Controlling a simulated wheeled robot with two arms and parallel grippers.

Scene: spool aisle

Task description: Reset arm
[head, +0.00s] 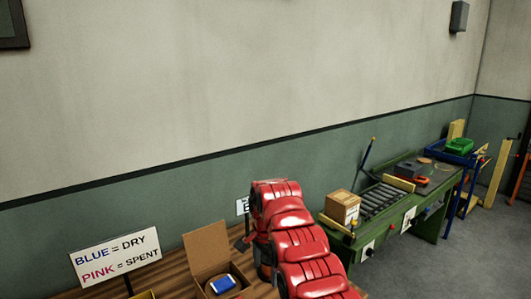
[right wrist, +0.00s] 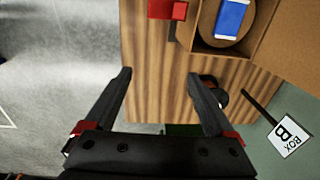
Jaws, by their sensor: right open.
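My right arm (head: 290,235), red and jointed, rises at the lower middle of the head view beside an open cardboard box. My right gripper (right wrist: 160,76) shows in the right wrist view with its two dark fingers spread apart. It is open, with nothing between the fingertips but the view of the wooden tabletop (right wrist: 160,95) and grey floor beyond. In the head view the arm largely hides this gripper. My left gripper is in neither view.
The open box (head: 208,250) holds a blue and white item (head: 223,284). A BLUE = DRY, PINK = SPENT sign (head: 115,255) stands left of it. A BOX B sign (right wrist: 290,134) is near the wall. A green workbench (head: 425,215) stands at right, with open floor in front.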

